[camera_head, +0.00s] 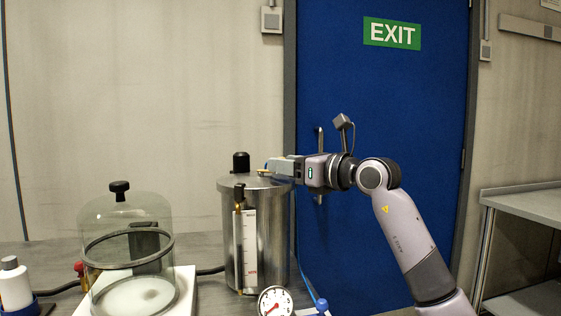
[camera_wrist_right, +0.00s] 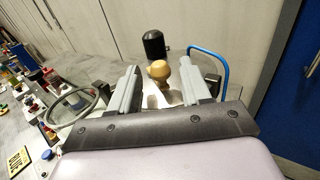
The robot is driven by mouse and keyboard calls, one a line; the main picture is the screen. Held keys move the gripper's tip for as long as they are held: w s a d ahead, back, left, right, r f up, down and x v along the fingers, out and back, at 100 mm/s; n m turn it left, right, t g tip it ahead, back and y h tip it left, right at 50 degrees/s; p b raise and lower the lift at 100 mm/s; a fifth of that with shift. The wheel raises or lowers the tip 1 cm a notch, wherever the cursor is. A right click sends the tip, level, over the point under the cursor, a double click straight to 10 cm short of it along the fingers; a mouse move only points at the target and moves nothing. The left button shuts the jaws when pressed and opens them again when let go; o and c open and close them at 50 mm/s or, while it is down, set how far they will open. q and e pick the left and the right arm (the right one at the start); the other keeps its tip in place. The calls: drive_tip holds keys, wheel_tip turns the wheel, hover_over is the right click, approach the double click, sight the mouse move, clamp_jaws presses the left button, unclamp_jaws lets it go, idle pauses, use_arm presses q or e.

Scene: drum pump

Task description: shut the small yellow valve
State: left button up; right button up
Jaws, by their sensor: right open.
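The steel drum (camera_head: 265,235) stands on the bench with a black knob (camera_head: 240,162) on its lid. My right gripper (camera_head: 272,165) is over the right part of the lid, reaching in from the right. In the right wrist view its two grey fingers are apart, and the gripper (camera_wrist_right: 161,65) is open. A small rounded yellowish knob (camera_wrist_right: 160,71), which looks like the small yellow valve, shows between the fingers with gaps on both sides. The black knob (camera_wrist_right: 153,43) stands just beyond it. In the head view the fingers mostly hide the valve. My left gripper is out of view.
A glass bell jar (camera_head: 126,245) stands left of the drum, with a white bottle (camera_head: 14,285) further left. A pressure gauge (camera_head: 275,302) is in front of the drum. A blue hose (camera_wrist_right: 222,65) curves beside the right finger. A blue door (camera_head: 345,80) is behind.

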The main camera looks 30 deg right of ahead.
drive_tip(key=shift+x, duration=1)
clamp_jaws()
